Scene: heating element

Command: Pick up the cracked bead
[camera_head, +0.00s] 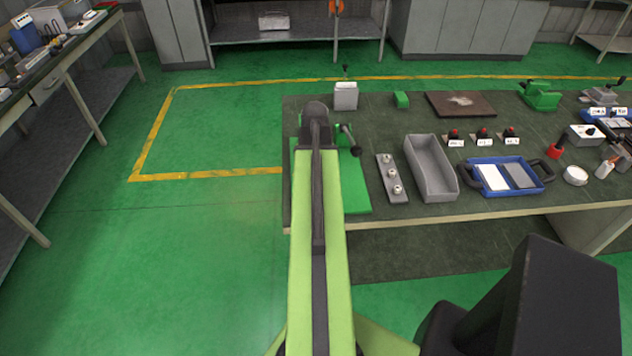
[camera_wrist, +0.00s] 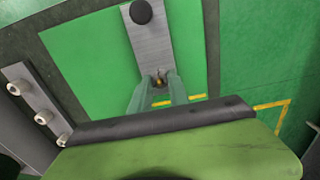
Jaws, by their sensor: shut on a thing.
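My gripper shows in the wrist view (camera_wrist: 160,88), its two pale green fingers reaching over a grey metal plate (camera_wrist: 152,45). The fingers are shut on a small brownish bead (camera_wrist: 159,82) between their tips. It is too small to tell whether it is cracked, or whether it still touches the plate. The plate lies over a green mat (camera_wrist: 90,55) and has a black round knob (camera_wrist: 141,12) at its far end. In the head view my arm covers the gripper and the bead; the green mat (camera_head: 356,195) shows beside the arm.
Right of the mat are a grey strip with white round pieces (camera_head: 385,168), a grey open bin (camera_head: 432,168) and a blue tray (camera_head: 548,178) holding a white and a grey panel. Several red-knobbed labelled pieces stand behind. Floor left of the bench is clear.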

